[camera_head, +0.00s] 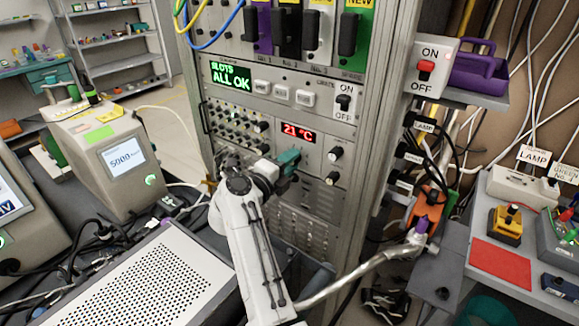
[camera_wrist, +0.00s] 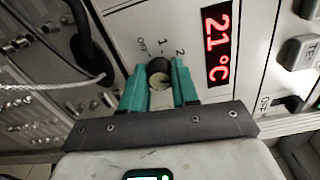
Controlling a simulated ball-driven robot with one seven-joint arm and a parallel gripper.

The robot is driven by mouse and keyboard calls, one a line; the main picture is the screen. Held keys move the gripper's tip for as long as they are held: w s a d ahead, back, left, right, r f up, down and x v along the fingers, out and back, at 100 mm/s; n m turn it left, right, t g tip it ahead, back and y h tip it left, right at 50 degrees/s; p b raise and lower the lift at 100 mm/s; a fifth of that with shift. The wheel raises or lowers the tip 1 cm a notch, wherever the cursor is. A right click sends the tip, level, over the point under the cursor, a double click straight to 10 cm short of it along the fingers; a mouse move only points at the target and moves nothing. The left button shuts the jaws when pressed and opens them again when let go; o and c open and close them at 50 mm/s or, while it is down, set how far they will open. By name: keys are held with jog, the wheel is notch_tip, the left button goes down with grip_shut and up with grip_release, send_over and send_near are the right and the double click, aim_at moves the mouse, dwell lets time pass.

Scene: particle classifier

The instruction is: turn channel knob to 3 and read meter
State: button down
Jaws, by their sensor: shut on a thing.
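In the wrist view, my gripper (camera_wrist: 160,82) has its two teal fingers shut on the sides of a small dark round knob (camera_wrist: 158,68) on the rack panel. The marks OFF, 1 and 2 show around the knob. No 3 is visible there, and I cannot tell where the knob points. In the head view, my gripper (camera_head: 288,160) is against the panel and covers the knob. The meter display (camera_wrist: 216,45) reads 21 °C in red digits. It also shows in the head view (camera_head: 299,132), just above my gripper.
Above the meter, a green display (camera_head: 230,75) reads SLOTS ALL OK beside an ON/OFF switch (camera_head: 344,101). Two dark knobs (camera_head: 336,153) sit right of my gripper. A perforated grey box (camera_head: 160,280) lies front left. Cables hang at the right.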

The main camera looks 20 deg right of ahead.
jog(key=shift+f+m+b, duration=0.2)
jog(key=shift+m+b, duration=0.1)
jog(key=shift+m, duration=0.3)
jog(key=c, duration=0.8)
grip_release()
jog(key=shift+r, duration=0.15)
jog(key=shift+c, duration=0.2)
jog(key=b+v, duration=0.1)
jog(key=v, duration=1)
